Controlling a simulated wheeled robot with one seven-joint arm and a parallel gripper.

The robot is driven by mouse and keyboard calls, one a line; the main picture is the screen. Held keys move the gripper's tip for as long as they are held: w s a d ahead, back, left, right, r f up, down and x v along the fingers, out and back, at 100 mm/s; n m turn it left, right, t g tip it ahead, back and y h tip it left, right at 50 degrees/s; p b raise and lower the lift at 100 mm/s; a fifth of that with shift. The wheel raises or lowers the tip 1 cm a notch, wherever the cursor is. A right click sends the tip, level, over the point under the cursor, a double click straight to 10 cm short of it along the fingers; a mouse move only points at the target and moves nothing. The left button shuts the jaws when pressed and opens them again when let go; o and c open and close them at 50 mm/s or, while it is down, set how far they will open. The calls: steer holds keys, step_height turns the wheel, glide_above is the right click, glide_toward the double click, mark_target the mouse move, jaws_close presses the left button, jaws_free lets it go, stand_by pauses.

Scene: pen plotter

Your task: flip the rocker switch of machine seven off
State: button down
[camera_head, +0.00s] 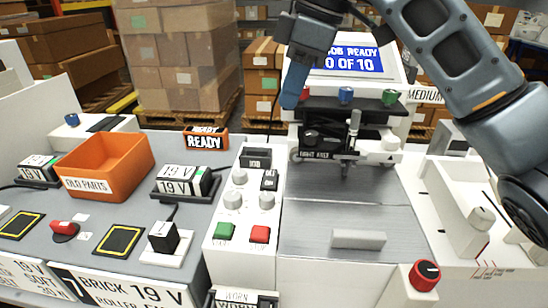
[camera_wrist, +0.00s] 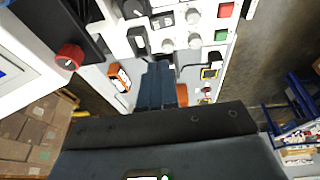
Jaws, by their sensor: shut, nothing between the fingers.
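A small black rocker switch (camera_head: 269,180) with white marks sits on the white control panel (camera_head: 248,215), below the JOB display (camera_head: 256,158) and right of a white knob. In the wrist view the rocker (camera_wrist: 163,20) shows near the top, beyond my fingertips. Which way it is tipped is too small to tell. My gripper (camera_head: 290,103) is shut and empty, pointing down above the panel's far end, in front of the screen. In the wrist view its blue-grey fingers (camera_wrist: 158,66) are together, apart from the rocker.
White knobs (camera_head: 232,200), a green button (camera_head: 225,231) and a red button (camera_head: 260,234) share the panel. The plotter carriage (camera_head: 353,140) stands to its right. A screen (camera_head: 345,60) reads JOB READY, 0 OF 10. An orange bin (camera_head: 103,165) stands at left.

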glide_above(268, 173)
steer(key=d, duration=0.1)
steer(key=f, duration=1.2)
steer(key=shift+s+d+f, duration=0.1)
steer(key=shift+s+f, duration=0.05)
steer(key=shift+s, duration=0.1)
steer(key=shift+w+f, duration=0.1)
steer(key=shift+f, duration=0.55)
